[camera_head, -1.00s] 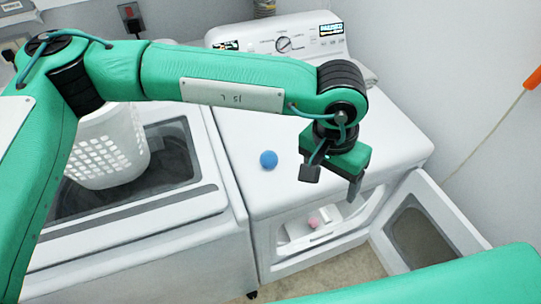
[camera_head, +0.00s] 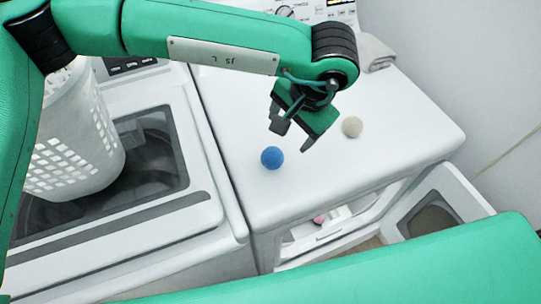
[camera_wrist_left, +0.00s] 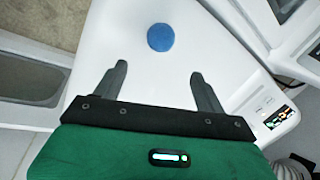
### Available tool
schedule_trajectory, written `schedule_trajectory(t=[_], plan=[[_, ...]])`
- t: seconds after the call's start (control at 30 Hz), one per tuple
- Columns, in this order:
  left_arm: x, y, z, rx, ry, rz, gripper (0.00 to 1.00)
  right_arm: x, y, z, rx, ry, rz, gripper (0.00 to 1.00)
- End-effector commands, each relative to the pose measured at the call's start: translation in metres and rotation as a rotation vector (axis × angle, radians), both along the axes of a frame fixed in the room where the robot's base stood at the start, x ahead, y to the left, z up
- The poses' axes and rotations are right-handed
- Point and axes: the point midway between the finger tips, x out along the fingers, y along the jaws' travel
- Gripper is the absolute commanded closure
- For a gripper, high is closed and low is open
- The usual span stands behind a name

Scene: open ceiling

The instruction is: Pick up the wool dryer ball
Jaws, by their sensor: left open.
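A blue ball (camera_head: 272,157) and a pale beige ball (camera_head: 352,127) rest apart on the white dryer top (camera_head: 390,110). I cannot tell for certain which is the wool dryer ball; the beige one looks more like wool. My left gripper (camera_head: 292,135) is open and empty above the dryer top, between the two balls in the head view. In the left wrist view the blue ball (camera_wrist_left: 160,37) lies beyond the open fingertips (camera_wrist_left: 158,72), and the beige ball does not show. My right gripper is out of view.
A white laundry basket (camera_head: 75,150) stands on the washer (camera_head: 170,255) at left. The dryer door (camera_head: 450,190) hangs open at the front right.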

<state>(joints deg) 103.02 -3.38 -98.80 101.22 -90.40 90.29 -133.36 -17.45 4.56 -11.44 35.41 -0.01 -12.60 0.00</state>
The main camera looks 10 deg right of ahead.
Motion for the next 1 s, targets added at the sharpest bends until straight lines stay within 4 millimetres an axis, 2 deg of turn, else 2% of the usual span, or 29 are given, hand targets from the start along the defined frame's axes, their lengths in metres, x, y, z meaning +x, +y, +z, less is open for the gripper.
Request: schedule_trajectory(t=[0.17,0.43,0.63,0.77,1.0], plan=[[0.005,0.004,-0.02,0.002,0.004,0.001,0.28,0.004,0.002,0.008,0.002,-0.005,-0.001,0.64],[0.016,0.012,-0.068,0.0,0.003,0.002,0.28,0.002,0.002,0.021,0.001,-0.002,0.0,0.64],[0.02,0.014,-0.083,0.0,0.002,0.0,0.28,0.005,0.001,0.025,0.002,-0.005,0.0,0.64],[0.022,0.019,-0.091,0.001,0.003,0.001,0.28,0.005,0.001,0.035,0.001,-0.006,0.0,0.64],[0.029,0.026,-0.122,0.0,0.003,0.002,0.28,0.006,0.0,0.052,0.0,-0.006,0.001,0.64]])
